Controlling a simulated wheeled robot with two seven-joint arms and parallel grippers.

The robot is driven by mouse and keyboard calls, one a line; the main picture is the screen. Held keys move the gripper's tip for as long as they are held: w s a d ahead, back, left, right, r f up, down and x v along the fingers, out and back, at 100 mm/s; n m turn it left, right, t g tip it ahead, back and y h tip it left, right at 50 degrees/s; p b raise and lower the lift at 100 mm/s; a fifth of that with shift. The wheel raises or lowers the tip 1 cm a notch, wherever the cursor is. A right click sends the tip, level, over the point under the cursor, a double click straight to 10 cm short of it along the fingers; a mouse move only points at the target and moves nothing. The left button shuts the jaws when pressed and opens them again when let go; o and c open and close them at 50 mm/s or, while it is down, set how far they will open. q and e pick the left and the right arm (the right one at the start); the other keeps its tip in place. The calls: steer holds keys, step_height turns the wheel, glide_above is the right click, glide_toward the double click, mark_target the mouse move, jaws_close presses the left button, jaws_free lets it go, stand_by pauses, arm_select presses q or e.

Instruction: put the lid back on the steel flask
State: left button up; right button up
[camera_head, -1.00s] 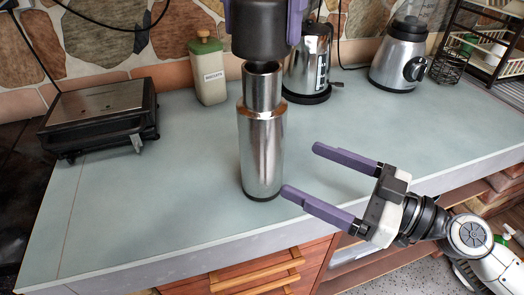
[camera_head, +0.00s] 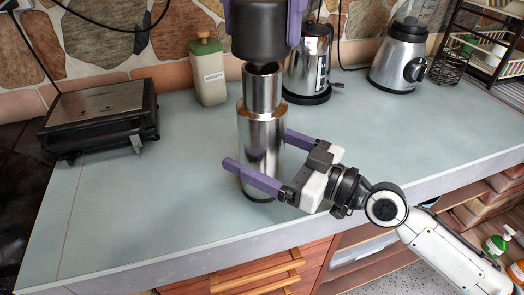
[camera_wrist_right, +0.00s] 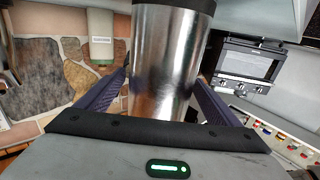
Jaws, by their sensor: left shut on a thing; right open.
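The steel flask (camera_head: 262,125) stands upright on the counter, its narrower neck bare. The dark grey lid (camera_head: 262,38) is just above the neck; I cannot tell how large the gap is. My left gripper (camera_head: 264,12) is shut on the lid, with a purple finger on each side. My right gripper (camera_head: 257,149) is open, its fingers on either side of the flask body, one passing in front of it. In the right wrist view the flask (camera_wrist_right: 165,60) stands between the open fingers, with its dark base band at the top of the picture.
A black and steel grill (camera_head: 98,118) stands at the left. A cream jar with a green lid (camera_head: 209,75), a steel kettle (camera_head: 308,60) and a blender (camera_head: 398,55) stand along the back. The pale counter (camera_head: 160,200) is clear left of the flask.

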mark_target(263, 66)
steer(key=c, duration=1.6)
arm_select(q)
steer(key=shift+w+f, duration=0.1)
steer(key=shift+f, duration=2.35)
steer(key=shift+f, duration=0.15)
steer(key=shift+f, duration=0.75)
steer(key=shift+f, duration=0.6)
